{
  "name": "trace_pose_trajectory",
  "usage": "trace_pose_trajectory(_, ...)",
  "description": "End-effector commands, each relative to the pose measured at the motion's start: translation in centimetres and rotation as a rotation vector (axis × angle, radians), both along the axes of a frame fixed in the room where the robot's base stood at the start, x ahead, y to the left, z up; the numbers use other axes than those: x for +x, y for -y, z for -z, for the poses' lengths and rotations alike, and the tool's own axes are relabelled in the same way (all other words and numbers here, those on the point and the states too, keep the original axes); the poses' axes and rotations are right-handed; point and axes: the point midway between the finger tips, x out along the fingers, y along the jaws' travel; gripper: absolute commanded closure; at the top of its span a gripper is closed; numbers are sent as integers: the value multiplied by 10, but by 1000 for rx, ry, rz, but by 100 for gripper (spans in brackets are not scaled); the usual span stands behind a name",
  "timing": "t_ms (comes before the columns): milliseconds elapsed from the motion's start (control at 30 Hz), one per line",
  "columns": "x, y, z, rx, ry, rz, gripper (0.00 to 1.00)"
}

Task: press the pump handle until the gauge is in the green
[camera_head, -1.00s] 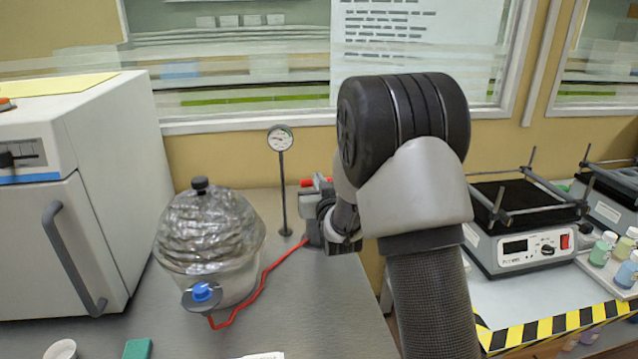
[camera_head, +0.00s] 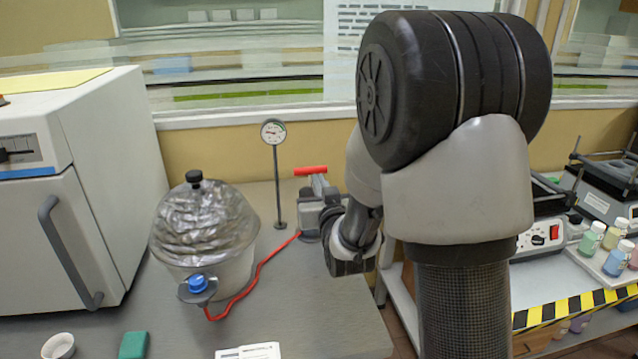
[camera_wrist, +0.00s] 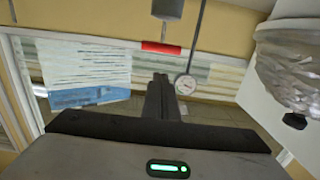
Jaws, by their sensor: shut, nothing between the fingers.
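The pump (camera_head: 311,210) is a grey unit on the bench with a red handle bar (camera_head: 310,170) raised above its body. The red bar also shows in the wrist view (camera_wrist: 161,47). The gauge (camera_head: 273,132) is a round white dial on a thin dark post left of the pump; it also shows in the wrist view (camera_wrist: 185,87). Its needle is too small to read against the green. My gripper (camera_wrist: 160,80) is shut and empty, its fingers apart from the handle. In the head view my wrist is right of the pump and nearer, covering part of its right side.
A foil-covered vessel (camera_head: 205,225) with a blue-knobbed valve (camera_head: 198,285) stands left, joined to the pump by a red hose (camera_head: 250,283). A white oven (camera_head: 75,190) stands far left. A green block (camera_head: 134,345) and small cup (camera_head: 58,346) lie in front. Shakers stand right.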

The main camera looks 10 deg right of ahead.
Motion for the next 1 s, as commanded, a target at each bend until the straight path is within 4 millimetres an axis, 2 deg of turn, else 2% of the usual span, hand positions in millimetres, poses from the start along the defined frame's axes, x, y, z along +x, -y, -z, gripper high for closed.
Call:
trace_pose_trajectory(600, 1, 0, 2, 0, 5, 0, 100)
trace_pose_trajectory(833, 15, 2, 6, 0, 97, 0, 100)
trace_pose_trajectory(1000, 25, 4, -3, 0, 176, 0, 100)
